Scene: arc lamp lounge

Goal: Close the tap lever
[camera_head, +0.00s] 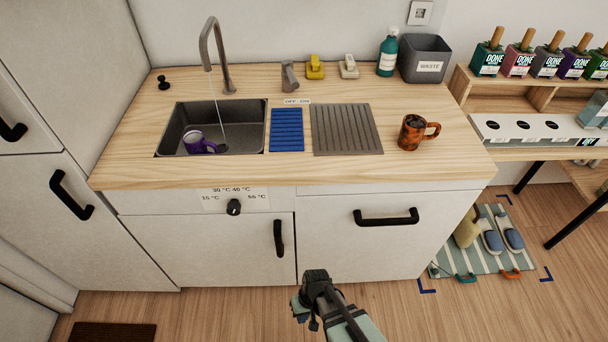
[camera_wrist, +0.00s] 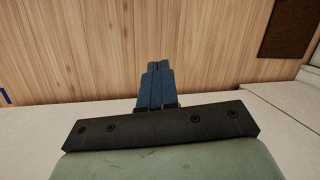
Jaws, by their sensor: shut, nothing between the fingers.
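The grey tap lever (camera_head: 289,76) stands at the back of the wooden counter, behind the "OFF ON" label (camera_head: 296,101). Its exact setting is hard to tell at this size. The tall grey tap (camera_head: 219,52) stands to its left, and a thin stream of water runs from it into the dark sink (camera_head: 240,147). My gripper (camera_wrist: 157,68) is shut and empty in the wrist view, with its blue fingers together. In the head view my arm's end is low, in front of the cabinets, well apart from the lever. The lever is outside the wrist view.
A purple mug (camera_head: 198,144) lies in the sink. A blue rack (camera_head: 287,130), a grey ribbed drainer (camera_head: 346,129) and an orange mug (camera_head: 414,133) are on the counter. Yellow (camera_head: 315,68) and cream (camera_head: 349,67) objects stand right of the lever. Cabinet handles (camera_head: 386,217) stick out in front.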

